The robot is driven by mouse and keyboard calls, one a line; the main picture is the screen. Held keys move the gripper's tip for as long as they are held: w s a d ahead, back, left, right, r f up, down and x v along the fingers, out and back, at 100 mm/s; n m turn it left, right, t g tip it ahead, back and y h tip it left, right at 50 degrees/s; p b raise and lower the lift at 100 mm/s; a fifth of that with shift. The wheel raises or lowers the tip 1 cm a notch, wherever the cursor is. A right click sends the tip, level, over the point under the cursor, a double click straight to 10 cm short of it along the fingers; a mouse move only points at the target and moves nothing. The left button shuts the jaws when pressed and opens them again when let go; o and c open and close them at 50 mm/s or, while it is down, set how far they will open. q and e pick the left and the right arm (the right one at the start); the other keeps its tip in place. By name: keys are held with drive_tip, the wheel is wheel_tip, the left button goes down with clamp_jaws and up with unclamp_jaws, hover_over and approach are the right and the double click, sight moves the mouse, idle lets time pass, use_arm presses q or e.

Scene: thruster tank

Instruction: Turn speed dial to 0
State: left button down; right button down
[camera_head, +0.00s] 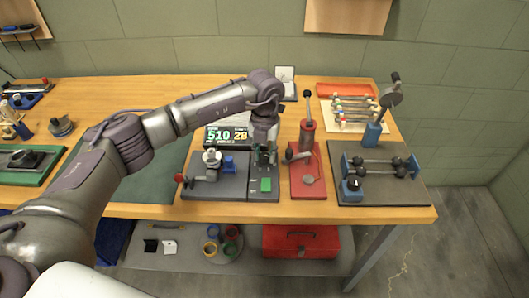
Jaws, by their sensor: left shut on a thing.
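My left gripper (264,155) points down over the dark control panel (262,193) in the middle of the bench. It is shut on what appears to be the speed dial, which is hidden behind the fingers. A green button (266,185) sits on the panel just in front of the gripper. Behind the gripper, partly covered by my arm, a dark display (226,136) shows green and yellow digits that seem to read 510 and 28. Where the dial points cannot be seen. My right gripper is not in view.
Left of the panel are a silver fixture (211,158) with a red-knobbed handle and a blue part (229,164). Close on the right stands a red lever press (307,135). Farther right is a base with dark rollers (380,170). A red toolbox (301,242) lies on the lower shelf.

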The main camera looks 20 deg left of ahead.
sight(264, 155)
use_arm(q)
drive_tip(key=shift+w+r, duration=0.1)
drive_tip(key=shift+r, duration=0.05)
drive_tip(key=c, duration=0.8)
unclamp_jaws()
wheel_tip(264, 155, up, 12)
